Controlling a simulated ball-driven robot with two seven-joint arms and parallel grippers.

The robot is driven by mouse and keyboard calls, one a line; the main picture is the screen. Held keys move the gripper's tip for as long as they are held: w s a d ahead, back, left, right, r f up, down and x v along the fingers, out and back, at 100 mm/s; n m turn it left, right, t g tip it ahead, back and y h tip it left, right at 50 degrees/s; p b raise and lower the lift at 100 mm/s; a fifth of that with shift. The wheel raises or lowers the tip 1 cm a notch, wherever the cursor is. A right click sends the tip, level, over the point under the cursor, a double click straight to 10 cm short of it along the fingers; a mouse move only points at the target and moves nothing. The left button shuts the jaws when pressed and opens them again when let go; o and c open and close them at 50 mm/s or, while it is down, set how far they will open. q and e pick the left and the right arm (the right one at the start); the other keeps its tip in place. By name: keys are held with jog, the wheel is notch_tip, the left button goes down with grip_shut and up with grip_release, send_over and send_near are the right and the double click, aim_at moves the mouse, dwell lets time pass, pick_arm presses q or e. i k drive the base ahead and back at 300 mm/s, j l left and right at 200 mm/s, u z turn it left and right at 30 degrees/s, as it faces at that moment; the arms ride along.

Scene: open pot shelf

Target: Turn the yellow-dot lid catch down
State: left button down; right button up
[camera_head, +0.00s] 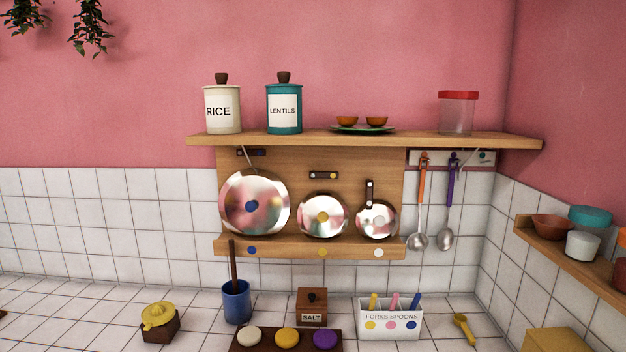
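The yellow-dot lid catch (323,175) is a short dark bar lying level on the wooden back panel. It sits just above the middle silver lid (310,228), which has a yellow knob and leans upright on the lower ledge. A yellow dot (322,252) marks the ledge under that lid. To the right, another dark catch (369,193) stands upright, reaching down over the top of the small white-knobbed lid (376,233). To the left, a dark bar (251,153) lies level above the large blue-knobbed lid (270,190). Neither of my grippers is in view.
The upper shelf (400,139) holds canisters, bowls and a jar. Ladles (418,240) hang at right. On the tiled counter below stand a blue pot (236,305), a salt box (312,308) and a cutlery box (390,320). Space before the middle lid looks clear.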

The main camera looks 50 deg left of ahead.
aim_at(313, 174)
jog(key=u, duration=1.55)
